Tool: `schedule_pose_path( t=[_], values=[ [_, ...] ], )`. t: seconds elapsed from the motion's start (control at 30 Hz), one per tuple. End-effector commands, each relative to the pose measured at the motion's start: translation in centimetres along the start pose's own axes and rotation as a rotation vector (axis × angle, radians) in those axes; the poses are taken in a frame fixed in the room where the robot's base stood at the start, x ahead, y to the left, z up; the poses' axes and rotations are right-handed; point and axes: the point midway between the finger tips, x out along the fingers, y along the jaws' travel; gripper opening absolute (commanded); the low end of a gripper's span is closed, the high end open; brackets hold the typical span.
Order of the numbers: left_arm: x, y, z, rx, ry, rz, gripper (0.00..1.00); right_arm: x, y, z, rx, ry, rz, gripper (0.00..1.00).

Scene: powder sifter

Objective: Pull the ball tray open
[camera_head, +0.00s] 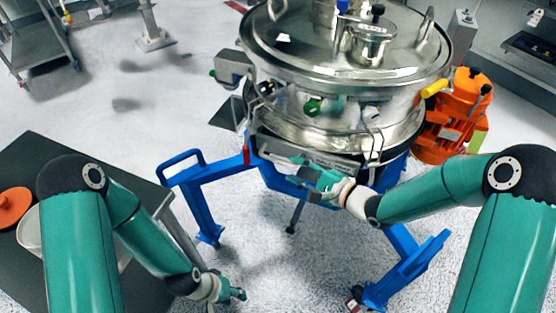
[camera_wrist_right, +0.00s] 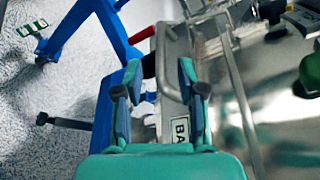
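The ball tray (camera_head: 283,163) is a grey metal drawer front low on the round steel sifter (camera_head: 345,90), above the blue frame. Its front also shows in the right wrist view (camera_wrist_right: 172,50), with a white label partly hidden that reads "BA". My right gripper (camera_head: 318,178) is at the tray's front. In the right wrist view its two fingers (camera_wrist_right: 158,72) stand apart, with the tray front and a dark part behind or between them; I cannot tell whether they touch it. My left gripper (camera_head: 238,294) hangs low at the left, away from the sifter; its fingers are too small to read.
The blue frame legs (camera_head: 205,205) stand on the speckled floor around my right gripper. An orange motor (camera_head: 455,115) is at the sifter's right. A dark table (camera_head: 45,150) with an orange lid (camera_head: 12,207) is at the left. The floor before the sifter is open.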

Motion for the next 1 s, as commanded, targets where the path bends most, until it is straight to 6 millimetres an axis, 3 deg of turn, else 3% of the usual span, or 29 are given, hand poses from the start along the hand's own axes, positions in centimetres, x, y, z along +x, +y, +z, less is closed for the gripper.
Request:
schedule_pose_path(
  t=[0.1, 0.33, 0.77, 0.83, 1.0],
  values=[
    [-0.2, 0.1, 0.0, 0.0, 0.0, 0.0, 0.4, 2.6, 0.1, 0.1, -0.001, -0.003, 0.003, 0.39],
    [-0.4, 0.1, 0.0, 0.0, 0.0, 0.0, 0.4, 5.9, 0.0, 0.0, -0.002, 0.0, 0.001, 0.39],
    [-0.4, 0.1, 0.0, 0.0, 0.0, 0.0, 0.4, 7.0, 0.0, -0.1, 0.0, 0.002, 0.0, 0.39],
    [-0.4, 0.1, 0.0, 0.0, 0.0, 0.0, 0.4, 7.0, 0.0, -0.1, 0.0, 0.002, 0.0, 0.33],
    [-0.4, 0.1, 0.0, 0.0, 0.0, 0.0, 0.4, 7.0, 0.0, -0.1, 0.0, 0.002, 0.0, 0.04]
  ],
)
